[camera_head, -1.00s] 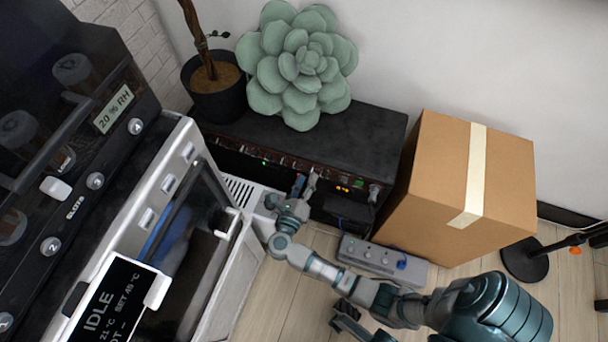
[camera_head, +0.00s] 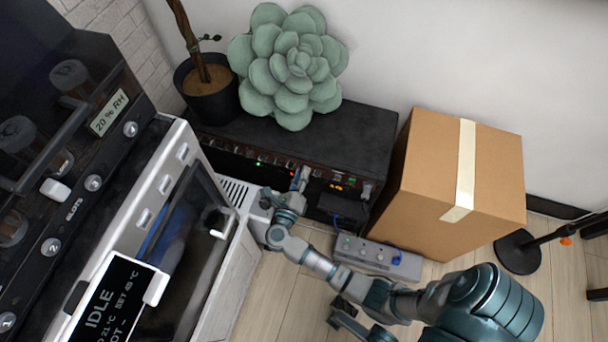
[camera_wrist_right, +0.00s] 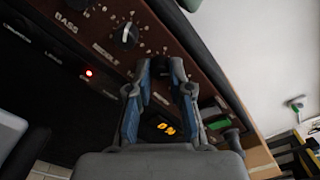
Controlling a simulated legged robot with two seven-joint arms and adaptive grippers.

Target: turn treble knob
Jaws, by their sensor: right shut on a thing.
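The amplifier (camera_head: 345,135) is a black box against the wall with a brown control panel along its front. In the right wrist view the panel (camera_wrist_right: 108,48) carries dark knobs and a printed BASS label. My right gripper (camera_head: 300,179) is at this panel, right of its middle. In the wrist view its two blue-grey fingers (camera_wrist_right: 162,75) are shut on a dark knob (camera_wrist_right: 178,69), right of the knob with the white pointer (camera_wrist_right: 128,35). The held knob's label and pointer are hidden. A dark claw-like part, likely my left gripper (camera_head: 341,312), shows low in the head view, away from the amplifier.
An orange display (camera_wrist_right: 163,128) glows below the held knob, and a red light (camera_wrist_right: 88,73) shows left. A cardboard box (camera_head: 455,190) stands right of the amplifier. A grey pedal strip (camera_head: 378,258) lies in front. A white machine (camera_head: 165,165) stands close on the left.

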